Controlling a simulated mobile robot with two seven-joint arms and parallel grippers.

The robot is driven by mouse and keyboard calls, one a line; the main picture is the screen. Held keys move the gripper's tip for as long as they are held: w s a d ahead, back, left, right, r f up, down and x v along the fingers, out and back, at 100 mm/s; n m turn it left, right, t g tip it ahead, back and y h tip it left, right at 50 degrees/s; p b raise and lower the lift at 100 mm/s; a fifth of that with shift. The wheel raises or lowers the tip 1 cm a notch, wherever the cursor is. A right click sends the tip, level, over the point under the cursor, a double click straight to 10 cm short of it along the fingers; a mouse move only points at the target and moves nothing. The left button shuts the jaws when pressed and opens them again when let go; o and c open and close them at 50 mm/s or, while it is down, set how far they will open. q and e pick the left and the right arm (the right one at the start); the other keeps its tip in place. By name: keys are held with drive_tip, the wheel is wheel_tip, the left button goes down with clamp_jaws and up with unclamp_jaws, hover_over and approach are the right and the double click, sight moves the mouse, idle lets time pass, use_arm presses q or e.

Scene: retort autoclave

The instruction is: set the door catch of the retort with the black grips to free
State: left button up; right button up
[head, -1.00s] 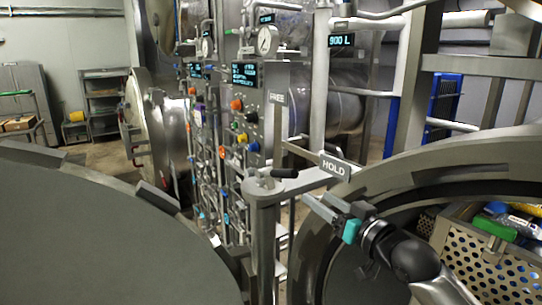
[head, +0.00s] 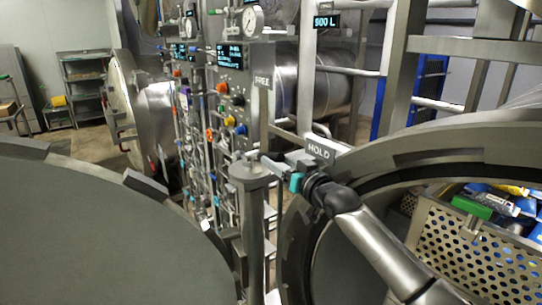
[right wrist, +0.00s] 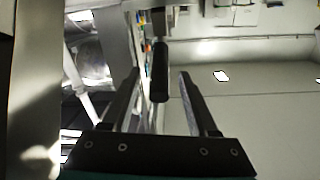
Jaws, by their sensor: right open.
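The door catch is a post with a round top (head: 250,172) between the open door and the retort mouth. Its lever ends in a black grip (right wrist: 160,78). A HOLD plate (head: 320,149) sits to the right of the post and a FREE plate (head: 263,83) stands behind and above it. The lever appears to lie toward the HOLD side, though my gripper partly hides it in the head view. My right gripper (head: 281,163) is open at the catch. In the right wrist view, the black grip lies between its two fingers with gaps on both sides. My left gripper is out of view.
The big round door (head: 90,235) fills the lower left. The retort's round rim (head: 430,155) is at the right, with a perforated basket (head: 470,250) of colourful packs inside. A panel of gauges and coloured knobs (head: 232,95) stands behind the catch.

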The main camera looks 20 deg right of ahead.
sight(271, 157)
drive_tip(key=shift+x, duration=1.8)
clamp_jaws()
